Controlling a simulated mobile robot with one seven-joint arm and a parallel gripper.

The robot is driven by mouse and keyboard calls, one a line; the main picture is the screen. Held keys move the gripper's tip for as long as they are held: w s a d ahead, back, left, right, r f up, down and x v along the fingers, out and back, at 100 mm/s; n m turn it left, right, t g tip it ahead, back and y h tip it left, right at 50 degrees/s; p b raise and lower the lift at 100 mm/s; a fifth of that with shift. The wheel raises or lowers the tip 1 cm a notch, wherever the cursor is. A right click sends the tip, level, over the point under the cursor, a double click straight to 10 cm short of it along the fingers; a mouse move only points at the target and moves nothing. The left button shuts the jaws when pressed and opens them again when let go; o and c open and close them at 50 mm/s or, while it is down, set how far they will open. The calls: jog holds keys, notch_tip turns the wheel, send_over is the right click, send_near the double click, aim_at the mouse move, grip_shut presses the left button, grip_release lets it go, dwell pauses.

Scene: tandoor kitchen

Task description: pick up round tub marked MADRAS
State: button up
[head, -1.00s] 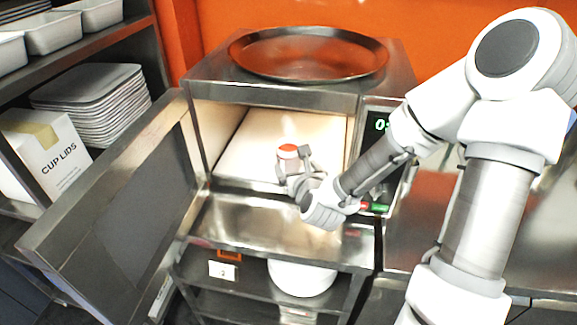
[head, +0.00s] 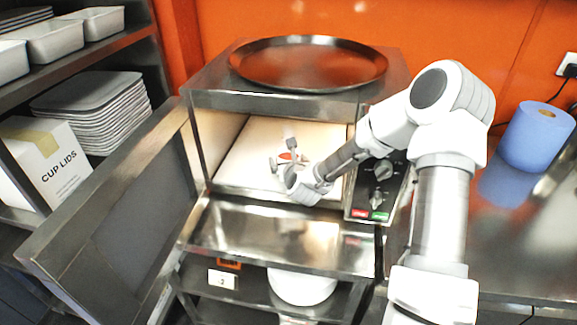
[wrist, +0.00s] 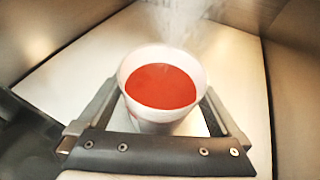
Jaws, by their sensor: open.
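A round white tub (wrist: 162,121) with red contents stands upright on the pale floor inside the open microwave oven (head: 262,160). Steam rises above it in the wrist view. No MADRAS marking is readable. In the head view only a bit of red of the tub (head: 285,157) shows, the rest being hidden by my gripper. My gripper (head: 288,154) is inside the oven, open, with its fingers apart. In the wrist view my gripper (wrist: 163,105) has one finger on each side of the tub; I cannot tell whether either touches it.
The oven door (head: 115,210) hangs open at the left. A round metal tray (head: 308,62) lies on top of the oven. A blue paper roll (head: 537,137) stands on the right counter. Shelves at the left hold stacked trays (head: 95,110) and a CUP LIDS box (head: 45,160).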

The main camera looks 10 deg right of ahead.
jog(key=shift+x, duration=0.75)
jog(key=shift+c, duration=0.2)
grip_shut()
jog(key=shift+r, duration=0.25)
